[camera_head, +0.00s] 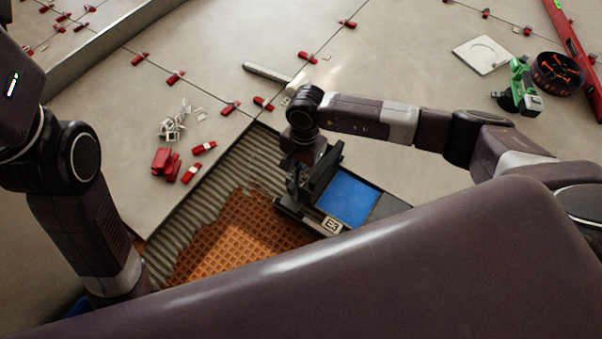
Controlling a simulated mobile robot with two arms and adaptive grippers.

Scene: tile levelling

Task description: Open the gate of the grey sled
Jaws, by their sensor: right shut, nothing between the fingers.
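The grey sled (372,207) is a dark tray-like frame with a bright blue surface inside, on the floor right of the orange mat. A small black-and-white marker (331,225) sits at its near corner. A dark slab (326,172) stands tilted at the sled's left side; it looks like the gate, but I cannot tell how far open it is. My right gripper (293,189) points down at the sled's left end, close to the slab. It is shut with nothing in it; whether it touches the slab is unclear. My left gripper is out of view.
Orange waffle matting (237,238) and ridged grey adhesive (205,190) lie left of the sled. Red wedges (165,162) and white clips (172,127) lie on the tiles. A green tool (520,88) and a round tub (558,73) stand at the upper right.

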